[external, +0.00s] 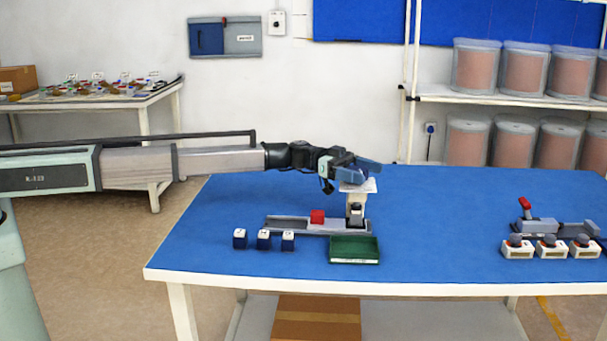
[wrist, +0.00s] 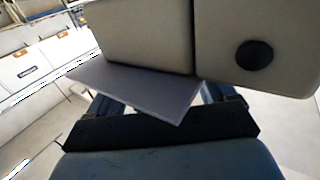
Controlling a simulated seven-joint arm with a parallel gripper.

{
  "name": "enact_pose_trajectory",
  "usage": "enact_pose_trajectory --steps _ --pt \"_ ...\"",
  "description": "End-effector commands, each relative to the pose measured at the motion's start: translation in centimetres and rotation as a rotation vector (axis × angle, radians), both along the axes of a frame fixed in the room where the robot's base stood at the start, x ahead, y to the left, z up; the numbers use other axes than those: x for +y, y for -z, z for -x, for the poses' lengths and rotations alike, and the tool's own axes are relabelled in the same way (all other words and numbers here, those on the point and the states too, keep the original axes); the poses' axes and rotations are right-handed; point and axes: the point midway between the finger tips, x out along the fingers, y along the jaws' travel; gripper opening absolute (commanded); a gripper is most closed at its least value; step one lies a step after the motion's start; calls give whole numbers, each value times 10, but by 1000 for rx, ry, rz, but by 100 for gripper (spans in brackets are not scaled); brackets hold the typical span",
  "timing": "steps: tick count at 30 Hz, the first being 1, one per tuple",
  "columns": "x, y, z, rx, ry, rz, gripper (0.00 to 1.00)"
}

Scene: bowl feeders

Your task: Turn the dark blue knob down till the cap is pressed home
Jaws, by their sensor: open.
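In the external view a small press stands on the blue table, with a pale top plate (external: 367,186), a short column and a dark part (external: 356,209) low on it. My gripper (external: 368,170) is at the top of this press, just above the plate, jaws open. I cannot pick out the dark blue knob apart from the blue-grey gripper parts there, nor tell whether they touch. The cap is not clearly visible. The wrist view shows pale blocks (wrist: 140,35), one with a black disc (wrist: 254,54), close above a grey plate (wrist: 140,88); the fingertips are hidden.
Three dark blue, white-topped cubes (external: 264,240) and a green tray (external: 354,250) stand in front. Devices with dark knobs (external: 552,241) are far right. Table between is clear.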

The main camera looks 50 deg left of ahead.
Motion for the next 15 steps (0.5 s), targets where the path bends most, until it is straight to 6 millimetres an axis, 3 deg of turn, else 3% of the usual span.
enact_pose_trajectory --steps 11,15 --pt "-3 0 -1 0 -1 0 83" --pt "-3 0 -1 0 -1 0 69"
